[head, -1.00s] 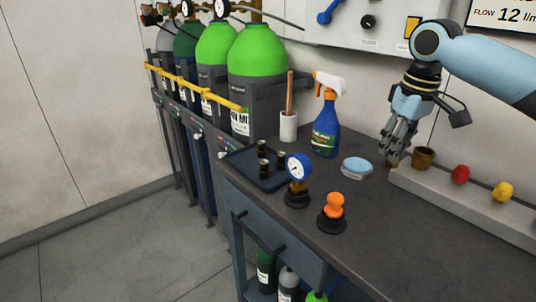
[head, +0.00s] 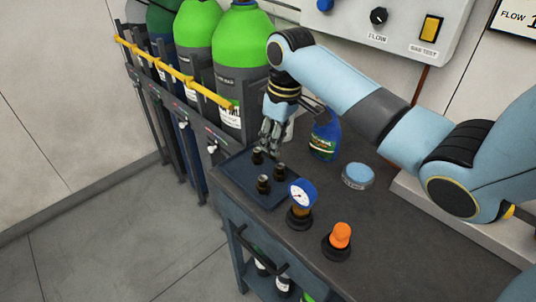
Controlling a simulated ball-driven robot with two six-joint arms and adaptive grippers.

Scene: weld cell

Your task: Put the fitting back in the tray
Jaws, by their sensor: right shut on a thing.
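The dark blue tray (head: 238,178) lies on the bench's far left corner. Three dark fittings stand in it: one at the back (head: 257,155), one at the right (head: 279,172) and one at the front (head: 263,185). My right gripper (head: 271,153) points down over the tray's back part, close to the back and right fittings. It is shut on a fitting, which is mostly hidden between the fingers. I cannot tell whether the held fitting touches the tray. My left gripper is not in view.
A blue-faced gauge (head: 302,194) stands just right of the tray, with an orange-topped piece (head: 340,236) nearer the front. A blue spray bottle (head: 323,138) and a round light-blue tin (head: 357,176) stand behind. Green gas cylinders (head: 242,62) rise at the back left.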

